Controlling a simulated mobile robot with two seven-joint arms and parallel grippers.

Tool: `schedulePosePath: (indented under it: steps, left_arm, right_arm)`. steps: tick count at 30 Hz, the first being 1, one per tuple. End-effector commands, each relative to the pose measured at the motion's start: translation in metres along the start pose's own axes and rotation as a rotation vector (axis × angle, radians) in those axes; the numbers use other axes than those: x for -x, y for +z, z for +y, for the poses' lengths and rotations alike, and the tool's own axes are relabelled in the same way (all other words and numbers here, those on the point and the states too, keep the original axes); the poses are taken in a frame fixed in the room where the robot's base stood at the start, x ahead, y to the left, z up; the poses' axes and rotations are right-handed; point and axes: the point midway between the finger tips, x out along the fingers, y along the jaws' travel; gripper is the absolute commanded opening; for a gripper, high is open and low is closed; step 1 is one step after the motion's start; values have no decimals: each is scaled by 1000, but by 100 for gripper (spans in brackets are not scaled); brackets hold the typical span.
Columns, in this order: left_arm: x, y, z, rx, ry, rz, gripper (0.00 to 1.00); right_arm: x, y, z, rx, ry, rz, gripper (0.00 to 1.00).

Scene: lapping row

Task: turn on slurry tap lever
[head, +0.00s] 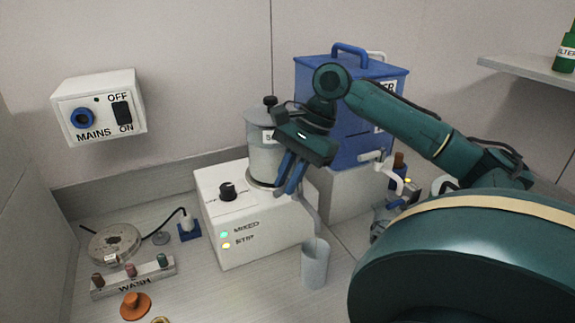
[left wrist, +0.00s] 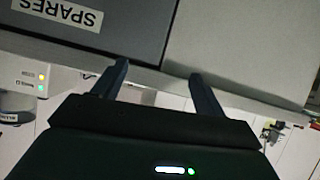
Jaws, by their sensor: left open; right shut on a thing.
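The slurry pot (head: 262,160) is a grey cylinder with a dark-knobbed lid, standing on a white mixer base (head: 262,237). My right gripper (head: 289,188) reaches down at the pot's right side, its blue fingers shut on the slurry tap lever. The fingers hide the lever, so its angle cannot be told. A grey spout (head: 311,212) slopes down from there towards a grey cup (head: 315,264) in front of the base. I cannot make out any flow. My left gripper (left wrist: 162,82) is open and empty in the left wrist view, near a dark box labelled SPARES (left wrist: 110,35).
A blue tank (head: 345,130) with its own pale tap (head: 382,165) stands behind my right arm. A MAINS switch box (head: 100,108) is on the wall. A WASH rack (head: 133,277) and a round plate (head: 113,243) lie at left. A shelf (head: 530,72) juts out at upper right.

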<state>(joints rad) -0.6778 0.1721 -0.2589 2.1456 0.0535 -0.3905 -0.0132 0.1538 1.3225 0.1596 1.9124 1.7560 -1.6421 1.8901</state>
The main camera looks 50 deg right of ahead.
Motion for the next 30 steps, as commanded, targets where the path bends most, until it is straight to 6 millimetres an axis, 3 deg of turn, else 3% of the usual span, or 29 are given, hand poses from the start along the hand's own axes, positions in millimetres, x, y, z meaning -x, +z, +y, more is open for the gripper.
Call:
schedulePosePath:
  steps: [6,15,24,25,30]
  left_arm:
    - [10,-6,1,-36,-2,-40,72]
    - [9,1,-9,-33,-27,-66,72]
    - [8,0,-8,-23,-28,-61,72]
    - [8,-1,-8,-23,-28,-61,72]
    - [8,-2,-7,-23,-26,-59,72]
  right_arm:
    - [3,2,0,73,35,-19,0]
    - [0,0,1,107,47,-24,0]
    - [-1,0,1,107,48,-24,0]
    - [-1,0,1,107,48,-24,16]
    - [-1,0,1,107,47,-23,30]
